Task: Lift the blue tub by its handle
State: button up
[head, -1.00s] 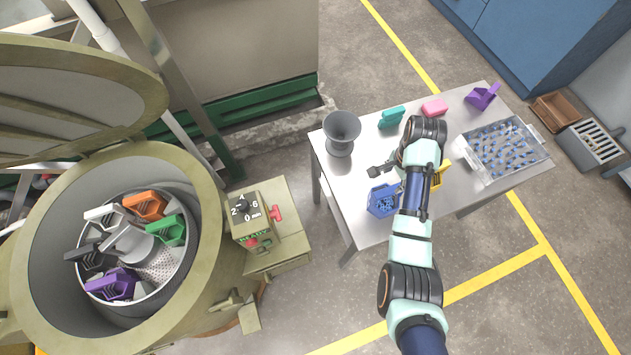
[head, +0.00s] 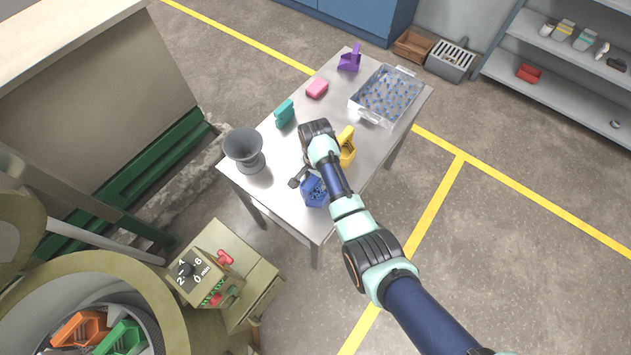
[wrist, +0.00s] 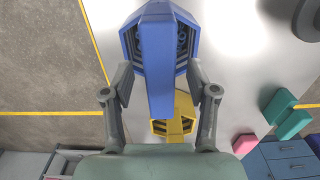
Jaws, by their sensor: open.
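The blue tub (head: 314,192) stands on the metal table near its front corner, with small dark parts inside. In the wrist view the tub (wrist: 132,42) is at the top, and its long blue handle (wrist: 159,75) runs down the middle of the picture. My gripper (wrist: 158,82) is open, with one finger on each side of the handle and a visible gap to it on both sides. In the head view my gripper (head: 297,181) is beside the tub, partly hidden by my own arm.
On the table (head: 270,202) are a grey funnel (head: 245,148), a teal tub (head: 284,113), a pink block (head: 317,88), a purple scoop (head: 350,59), a yellow tub (head: 347,148) close to my arm and a clear bin (head: 388,95) of blue parts. The barrel machine (head: 205,278) stands front left.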

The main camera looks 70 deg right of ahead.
jog(key=shift+f, duration=0.25)
dwell(0.4)
grip_shut()
